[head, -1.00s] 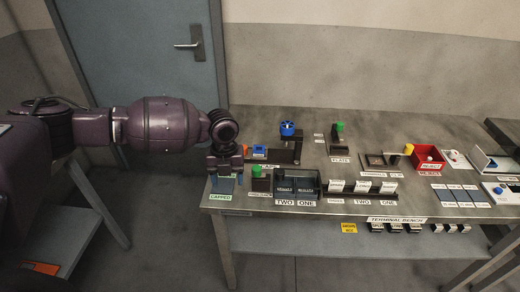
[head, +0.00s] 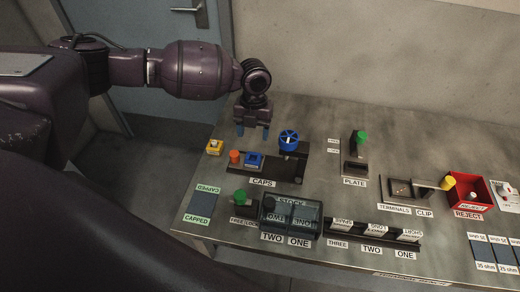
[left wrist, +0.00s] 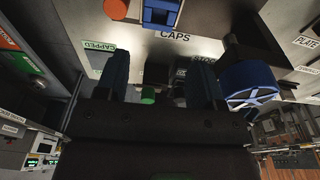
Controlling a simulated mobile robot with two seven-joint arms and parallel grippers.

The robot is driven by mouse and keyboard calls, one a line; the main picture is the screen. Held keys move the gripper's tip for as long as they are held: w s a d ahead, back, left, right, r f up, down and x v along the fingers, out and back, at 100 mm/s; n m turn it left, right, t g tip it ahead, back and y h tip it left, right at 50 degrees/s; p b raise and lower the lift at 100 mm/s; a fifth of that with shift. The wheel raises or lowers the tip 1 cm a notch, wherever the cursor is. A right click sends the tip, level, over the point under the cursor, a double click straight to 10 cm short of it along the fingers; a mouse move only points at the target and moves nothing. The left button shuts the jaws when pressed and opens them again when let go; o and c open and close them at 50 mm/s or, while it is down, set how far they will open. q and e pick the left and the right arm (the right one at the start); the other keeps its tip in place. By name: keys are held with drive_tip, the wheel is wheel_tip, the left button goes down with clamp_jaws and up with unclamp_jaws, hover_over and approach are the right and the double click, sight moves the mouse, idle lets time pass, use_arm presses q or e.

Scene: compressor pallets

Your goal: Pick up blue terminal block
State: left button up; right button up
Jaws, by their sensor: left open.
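The fingers show in the left wrist view (left wrist: 160,72) too. My right gripper is not in view.
The blue wheel (head: 289,140) stands close to the right of the left gripper. A clear STOCK box (head: 291,216) stands in front. The table behind the holder is mostly bare.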

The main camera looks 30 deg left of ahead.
use_arm(q)
hover_over(253, 160)
wheel_tip(253, 160, down, 5)
drive_tip(key=shift+s+d+r, duration=0.1)
drive_tip(key=shift+s+d, duration=0.05)
drive_tip(key=f, duration=0.4)
drive_tip(key=shift+w+f, duration=0.2)
drive_tip(key=shift+f, duration=0.05)
drive_tip(key=shift+s+f, duration=0.1)
drive_tip(key=shift+f, duration=0.55)
drive_tip(key=shift+c, duration=0.2)
drive_tip(key=c, duration=0.6)
drive_tip(key=shift+r, duration=0.1)
drive_tip(key=shift+c, duration=0.2)
